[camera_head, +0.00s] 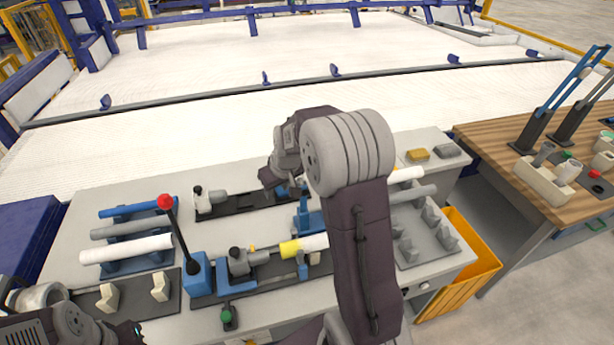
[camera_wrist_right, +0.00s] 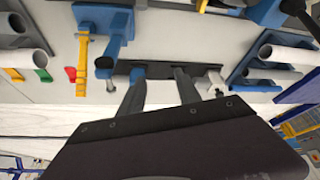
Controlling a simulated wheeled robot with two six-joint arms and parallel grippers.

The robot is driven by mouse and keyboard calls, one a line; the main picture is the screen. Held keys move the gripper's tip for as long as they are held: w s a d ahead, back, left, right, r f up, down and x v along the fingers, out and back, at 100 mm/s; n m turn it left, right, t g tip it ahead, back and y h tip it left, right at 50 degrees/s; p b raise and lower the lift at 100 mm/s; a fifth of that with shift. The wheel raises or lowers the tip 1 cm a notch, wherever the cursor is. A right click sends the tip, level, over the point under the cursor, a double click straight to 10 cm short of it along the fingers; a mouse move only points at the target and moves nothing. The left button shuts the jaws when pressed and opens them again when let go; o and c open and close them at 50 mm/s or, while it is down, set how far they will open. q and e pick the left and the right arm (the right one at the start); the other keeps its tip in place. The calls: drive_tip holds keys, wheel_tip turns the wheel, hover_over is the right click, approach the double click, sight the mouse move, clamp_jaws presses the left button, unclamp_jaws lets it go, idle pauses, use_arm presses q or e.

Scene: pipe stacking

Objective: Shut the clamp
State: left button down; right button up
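A far clamp fixture with a black base (camera_head: 240,204) stands at the back middle of the table; a grey cylindrical unit (camera_head: 210,200) sits on its left end. My right gripper (camera_head: 276,183) is over its right end, partly hidden by my arm. In the right wrist view, the black base (camera_wrist_right: 210,74) lies behind the gripper's two fingers (camera_wrist_right: 158,76), which are apart with nothing seen between them. A near fixture (camera_head: 248,262) bears a yellow-ended pipe (camera_head: 300,246). A blue block (camera_head: 197,278) carries a red-knobbed lever (camera_head: 166,203). My left gripper (camera_head: 130,334) shows only partly at lower left.
Blue, grey and white pipes (camera_head: 126,249) lie on a rack at the left. A grey rack (camera_head: 425,240) stands at the right, beside an orange bin (camera_head: 462,262). A wooden table (camera_head: 500,150) is farther right. My right arm hides the middle-right of the table.

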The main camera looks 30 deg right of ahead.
drive_tip(key=d+f+m+h+p, duration=0.1)
drive_tip(key=d+m+p, duration=0.35)
drive_tip(key=d, duration=1.35)
drive_tip(key=shift+n+g, duration=0.3)
drive_tip(key=shift+n, duration=0.05)
drive_tip(key=x, duration=0.3)
drive_tip(key=p+x, duration=0.1)
drive_tip(key=x, duration=0.1)
drive_tip(key=p+x, duration=0.1)
drive_tip(key=x, duration=0.2)
drive_tip(key=shift+w+f, duration=0.2)
drive_tip(key=shift+w, duration=0.3)
drive_tip(key=shift+w+f, duration=0.1)
drive_tip(key=shift+f, duration=0.15)
drive_tip(key=shift+c, duration=0.3)
clamp_jaws()
